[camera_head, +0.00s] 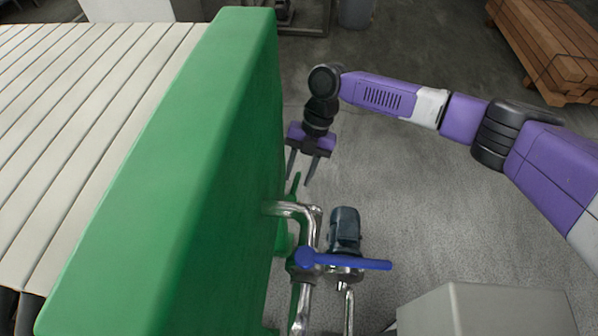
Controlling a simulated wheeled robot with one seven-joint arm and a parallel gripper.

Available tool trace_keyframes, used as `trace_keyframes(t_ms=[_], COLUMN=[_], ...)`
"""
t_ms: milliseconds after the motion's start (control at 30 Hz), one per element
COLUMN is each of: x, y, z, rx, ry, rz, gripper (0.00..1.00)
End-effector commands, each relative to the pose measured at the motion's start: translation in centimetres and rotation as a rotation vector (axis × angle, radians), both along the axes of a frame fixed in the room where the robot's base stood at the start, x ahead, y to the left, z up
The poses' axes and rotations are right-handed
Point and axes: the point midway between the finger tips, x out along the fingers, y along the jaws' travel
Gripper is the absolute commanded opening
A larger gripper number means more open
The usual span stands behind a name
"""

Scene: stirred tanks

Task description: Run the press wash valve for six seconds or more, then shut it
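The press is a tall green frame (190,150) with pale ribbed plates (80,90) to its left. A bent metal pipe (310,215) comes out of its right side and turns down. A valve with a blue lever handle (350,262) sits on this pipe. The lever points right, across the pipe's downward run. My gripper (298,180) hangs beside the green frame, above the pipe in the picture and apart from the lever. Its two fingers point down with a gap between them, and I see nothing held. Whether water flows cannot be seen.
A dark motor or pump (345,230) stands just right of the pipe, close to the lever. Stacked timber (550,45) lies at the back right, and a grey bin (355,12) stands at the back.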

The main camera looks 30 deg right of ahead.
Motion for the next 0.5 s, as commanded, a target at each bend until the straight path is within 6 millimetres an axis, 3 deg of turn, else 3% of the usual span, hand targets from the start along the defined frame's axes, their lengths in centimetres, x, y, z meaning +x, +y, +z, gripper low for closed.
trace_keyframes(t_ms=[167, 500], x=[0.3, 0.9], y=[-0.7, -2.8], z=[1.4, 6.2], rx=[-0.001, -0.002], ry=[-0.002, -0.002], rz=[-0.002, -0.001], gripper=[0.36, 0.36])
